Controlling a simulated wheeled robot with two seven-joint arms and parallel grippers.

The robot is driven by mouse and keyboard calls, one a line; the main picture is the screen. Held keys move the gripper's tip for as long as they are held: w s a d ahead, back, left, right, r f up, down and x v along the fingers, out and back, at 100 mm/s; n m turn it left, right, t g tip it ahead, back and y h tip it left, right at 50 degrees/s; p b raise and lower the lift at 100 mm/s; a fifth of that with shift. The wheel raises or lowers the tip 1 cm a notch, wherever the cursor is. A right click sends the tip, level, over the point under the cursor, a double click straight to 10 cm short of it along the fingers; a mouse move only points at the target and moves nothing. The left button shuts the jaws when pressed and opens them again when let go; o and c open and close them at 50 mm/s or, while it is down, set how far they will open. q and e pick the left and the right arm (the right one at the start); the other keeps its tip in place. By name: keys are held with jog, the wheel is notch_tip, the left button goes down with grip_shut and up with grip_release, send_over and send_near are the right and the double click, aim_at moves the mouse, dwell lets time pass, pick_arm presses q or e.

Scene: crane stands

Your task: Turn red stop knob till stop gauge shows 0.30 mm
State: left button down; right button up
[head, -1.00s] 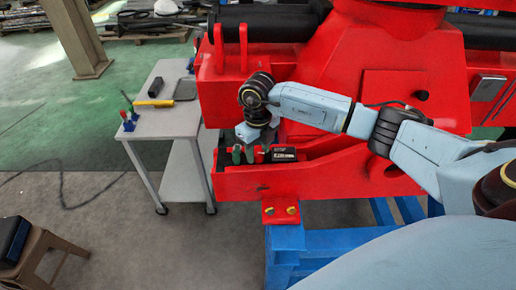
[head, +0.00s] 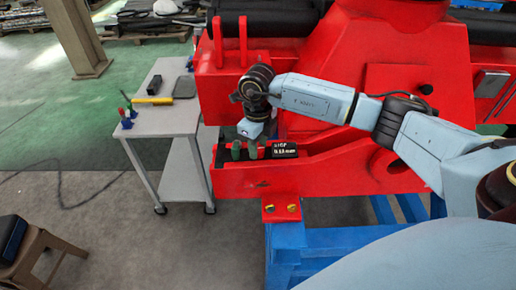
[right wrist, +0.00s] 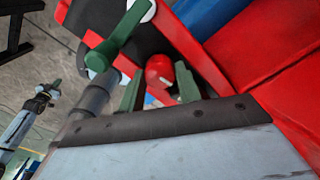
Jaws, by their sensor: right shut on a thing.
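The red stop knob (right wrist: 158,72) shows in the right wrist view between the two green fingers of my right gripper (right wrist: 158,92), which is shut on it. In the head view my right gripper (head: 252,145) points down into the tray of the red stand, and the knob is hidden there. The stop gauge (head: 284,150) is a small black box with white text just right of the gripper. The text says STOP with a value below it, too small to read surely. My left gripper is not in view.
A green lever (right wrist: 120,40) is close beside the fingers in the right wrist view. The red stand (head: 310,180) surrounds the gripper with walls. A grey trolley table (head: 170,118) with tools stands to the left, and a brown stool (head: 35,240) at lower left.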

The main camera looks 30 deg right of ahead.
jog(key=n+b, duration=0.3)
jog(key=n, duration=0.1)
jog(key=shift+r+n+b, duration=0.1)
jog(key=shift+n+b, duration=1.3)
jog(key=shift+n, duration=0.8)
jog(key=o, duration=0.7)
notch_tip(320, 180, up, 14)
jog(key=shift+f+b, duration=0.25)
jog(key=shift+b, duration=0.2)
